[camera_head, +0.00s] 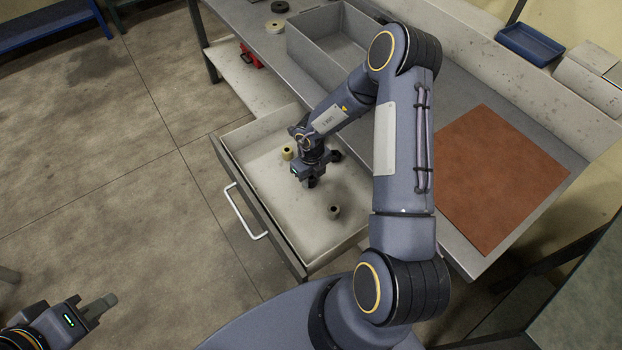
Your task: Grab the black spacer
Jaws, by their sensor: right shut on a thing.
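My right gripper (314,178) points down inside the open drawer (282,239), above its pale floor. It is shut on a dark thing, which I take to be the black spacer; the jaws and wrist mostly hide it. A yellowish spacer (288,153) stands on the drawer floor to the left of the gripper. A grey-olive spacer (334,212) with a dark hole stands nearer the drawer's front right. My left gripper (98,306) is at the lower left over the floor, away from the drawer; its finger gap does not show clearly.
A grey open bin (305,48) stands on the bench, with a black ring (279,7) and a cream ring (274,26) near it. A red-brown mat (500,178) and a blue tray (530,43) lie on the right. My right arm crosses the bench edge.

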